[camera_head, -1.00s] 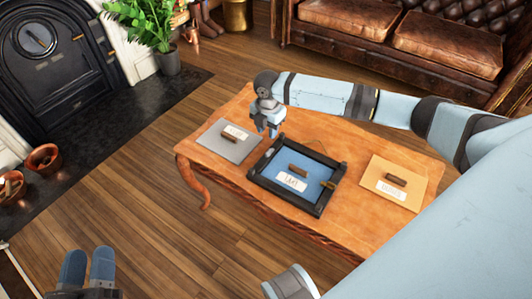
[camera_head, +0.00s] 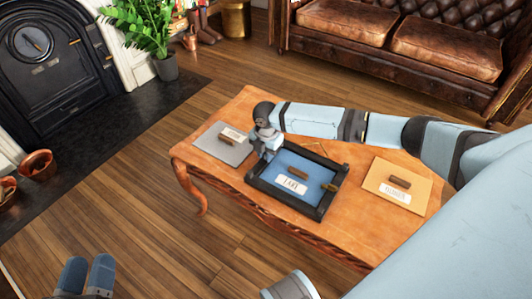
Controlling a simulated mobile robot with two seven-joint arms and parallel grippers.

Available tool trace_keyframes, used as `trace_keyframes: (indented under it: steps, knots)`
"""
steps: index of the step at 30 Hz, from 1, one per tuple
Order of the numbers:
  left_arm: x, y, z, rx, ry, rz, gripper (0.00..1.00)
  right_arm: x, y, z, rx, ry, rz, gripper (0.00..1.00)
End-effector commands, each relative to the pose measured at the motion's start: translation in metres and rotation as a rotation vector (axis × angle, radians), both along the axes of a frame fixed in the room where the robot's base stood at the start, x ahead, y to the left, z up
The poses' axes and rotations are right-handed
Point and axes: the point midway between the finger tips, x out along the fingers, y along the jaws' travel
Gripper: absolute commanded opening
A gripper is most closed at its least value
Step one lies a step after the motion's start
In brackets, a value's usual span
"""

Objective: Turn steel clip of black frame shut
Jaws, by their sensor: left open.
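The black frame (camera_head: 285,208) lies flat on the wooden table, with a blue panel (camera_head: 315,176) inside it. On the panel are a white label (camera_head: 291,184) and a brown bar (camera_head: 298,174). A small brown piece (camera_head: 329,187) sits at the frame's right side. I cannot make out the steel clip for certain. My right gripper (camera_head: 267,154) points down at the frame's far left corner and hides that corner. Whether it touches the frame, and how its fingers stand, is unclear. My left gripper (camera_head: 87,274) is open and empty, low at the left, away from the table.
A grey panel (camera_head: 235,153) lies left of the frame and a tan panel (camera_head: 412,172) right of it, each with a label and brown bar. The wooden table (camera_head: 350,230) has bare space at its front. A leather sofa (camera_head: 370,30) stands behind.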

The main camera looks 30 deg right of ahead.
Motion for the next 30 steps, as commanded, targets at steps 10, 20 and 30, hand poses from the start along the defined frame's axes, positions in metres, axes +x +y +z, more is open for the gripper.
trace_keyframes:
  steps: [10, 20, 30]
  knots:
    - [0.000, 0.000, 0.003, -0.002, -0.004, 0.001, 0.43, 0.000, 0.000, 0.001, 0.001, 0.000, -0.005, 0.00]
    - [-0.003, 0.003, 0.040, -0.051, -0.100, 0.033, 0.43, 0.000, 0.001, 0.006, 0.001, 0.002, -0.111, 0.00]
    - [-0.004, 0.029, -0.014, 0.144, 0.168, 0.109, 0.43, 0.001, 0.002, 0.008, 0.002, 0.004, -0.346, 0.00]
